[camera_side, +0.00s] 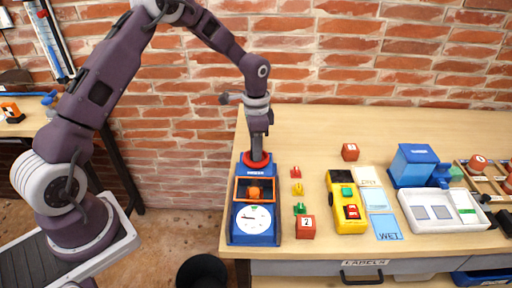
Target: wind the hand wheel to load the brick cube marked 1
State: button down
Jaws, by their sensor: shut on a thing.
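A blue press (237,232) stands at the left end of the bench, with a white round dial on its front. A red hand wheel (247,162) sits at its top. My gripper (257,155) comes down from above and is shut at the wheel's centre; the fingertips are hard to make out. An orange-red block (254,191) sits inside the orange-framed opening of the press; no number on it can be read, so I cannot tell if it is the cube marked 1. The dial's needle is too small to read exactly.
A red cube marked 2 (305,229) stands right of the press, near small red, yellow and green pieces. Another red cube (350,152) stands farther back. A yellow device (346,219), a WET card (385,227), a white tray (413,222) and a blue box (414,163) are farther right.

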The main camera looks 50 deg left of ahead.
jog(key=shift+m, duration=1.6)
jog(key=c, duration=1.1)
grip_release()
jog(key=shift+o, duration=0.2)
jog(key=shift+r, duration=0.1)
